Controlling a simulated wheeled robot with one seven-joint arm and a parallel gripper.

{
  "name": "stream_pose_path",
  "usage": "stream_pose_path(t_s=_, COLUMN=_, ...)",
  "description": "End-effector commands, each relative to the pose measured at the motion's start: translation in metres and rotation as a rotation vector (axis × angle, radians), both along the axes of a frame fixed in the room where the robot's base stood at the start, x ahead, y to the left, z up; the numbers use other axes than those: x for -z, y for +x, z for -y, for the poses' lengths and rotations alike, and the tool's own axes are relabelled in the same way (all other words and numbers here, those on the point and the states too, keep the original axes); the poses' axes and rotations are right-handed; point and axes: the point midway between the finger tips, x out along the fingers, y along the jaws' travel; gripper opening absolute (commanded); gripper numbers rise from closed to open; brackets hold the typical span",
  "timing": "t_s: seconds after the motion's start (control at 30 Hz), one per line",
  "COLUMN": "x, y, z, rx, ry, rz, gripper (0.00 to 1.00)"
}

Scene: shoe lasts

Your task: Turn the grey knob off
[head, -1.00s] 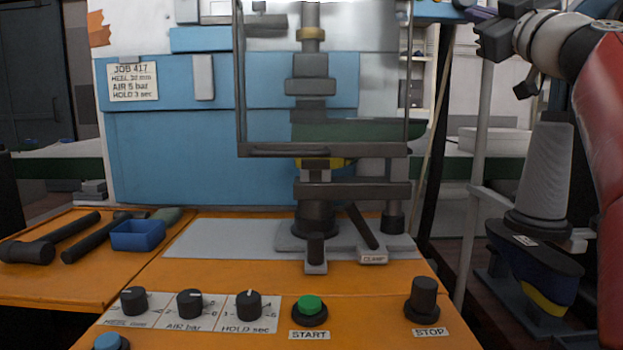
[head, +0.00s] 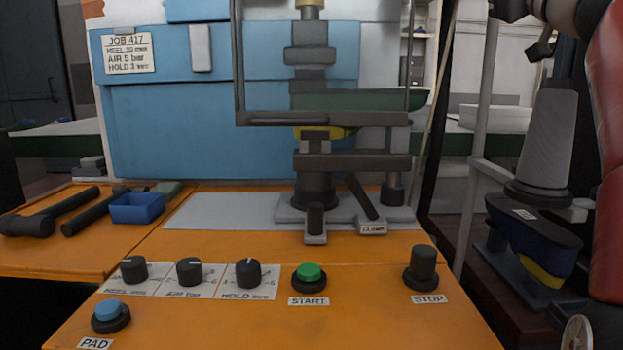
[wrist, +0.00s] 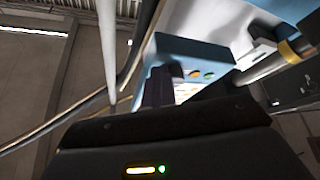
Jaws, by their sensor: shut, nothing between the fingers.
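No plainly light-grey knob stands out. Three dark grey-black knobs with white pointer marks sit in a row on the orange panel in the head view: the HEEL knob (head: 133,269), the AIR knob (head: 189,271) and the HOLD knob (head: 248,272). A dark grey upright cylinder (head: 423,263) stands at the right behind the STOP label. My gripper (wrist: 162,85) is shut and empty in the wrist view, pointing away from the panel top.
A green START button (head: 309,271) and a blue PAD button (head: 108,311) share the panel. The press (head: 315,165) with its clear guard stands behind. A blue tray (head: 137,208) and hammers lie left. A shoe last on a stand (head: 535,235) is at right.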

Motion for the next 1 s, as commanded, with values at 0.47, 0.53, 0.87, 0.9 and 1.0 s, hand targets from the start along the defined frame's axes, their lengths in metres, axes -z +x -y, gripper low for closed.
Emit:
stream_pose_path(t_s=0.47, x=0.006, y=-0.011, z=0.005, rx=-0.001, ry=-0.003, rz=0.004, gripper=0.0)
stream_pose_path(t_s=0.53, x=0.007, y=-0.019, z=0.004, rx=-0.001, ry=-0.004, rz=0.004, gripper=0.0)
stream_pose_path(t_s=0.87, x=0.007, y=-0.056, z=0.005, rx=0.0, ry=-0.003, rz=0.002, gripper=0.0)
stream_pose_path(t_s=0.9, x=0.007, y=-0.058, z=0.005, rx=0.0, ry=-0.002, rz=0.001, gripper=0.0)
stream_pose_path(t_s=1.0, x=0.006, y=-0.06, z=0.005, rx=-0.001, ry=0.0, rz=0.0, gripper=0.0)
